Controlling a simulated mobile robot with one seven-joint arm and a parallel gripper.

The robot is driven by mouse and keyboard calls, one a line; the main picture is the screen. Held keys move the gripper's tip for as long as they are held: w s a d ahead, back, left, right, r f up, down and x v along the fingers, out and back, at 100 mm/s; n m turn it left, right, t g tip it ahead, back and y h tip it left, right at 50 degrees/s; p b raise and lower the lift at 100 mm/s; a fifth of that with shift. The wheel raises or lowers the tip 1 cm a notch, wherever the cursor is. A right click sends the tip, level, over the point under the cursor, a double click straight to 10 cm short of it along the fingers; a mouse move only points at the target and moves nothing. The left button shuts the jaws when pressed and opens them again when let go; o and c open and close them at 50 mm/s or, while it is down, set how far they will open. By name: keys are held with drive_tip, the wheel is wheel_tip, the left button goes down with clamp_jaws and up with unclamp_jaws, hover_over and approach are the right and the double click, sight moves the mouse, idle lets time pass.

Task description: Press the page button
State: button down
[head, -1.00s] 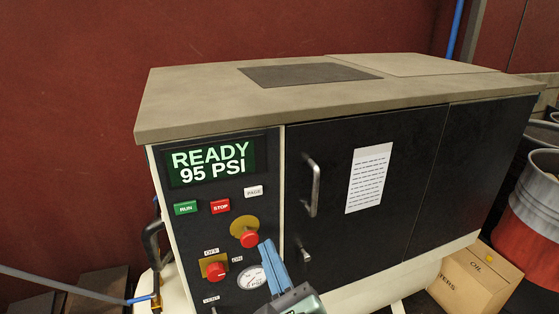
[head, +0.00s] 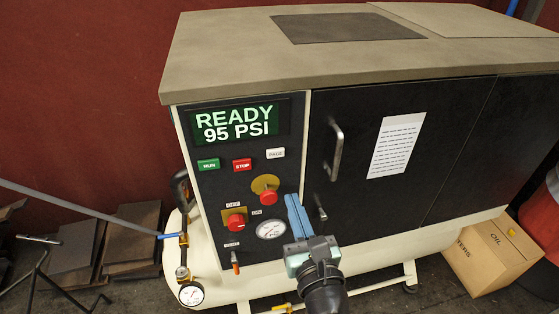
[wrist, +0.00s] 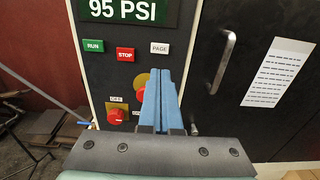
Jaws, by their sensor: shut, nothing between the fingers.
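The white page button (head: 276,153) is at the upper right of the black control panel, right of the red STOP button (head: 242,165) and the green RUN button (head: 208,165). It also shows in the wrist view (wrist: 160,48), a little beyond and above the fingertips. My gripper (head: 292,197) has blue fingers held together and empty. It is below and slightly right of the page button, apart from it in the picture. In the wrist view the fingers (wrist: 164,73) partly cover a red mushroom knob (wrist: 140,92). The display (head: 238,122) reads READY 95 PSI.
Below the buttons are a red mushroom knob (head: 265,197), a red rotary switch (head: 236,220) and a round gauge (head: 271,229). A door handle (head: 335,150) sticks out right of the panel. A cardboard box (head: 492,252) stands at the lower right.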

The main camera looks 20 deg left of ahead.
sight(276, 154)
drive_tip(key=p+x, duration=0.1)
drive_tip(key=x, duration=1.1)
drive_tip(key=shift+w+a, duration=0.1)
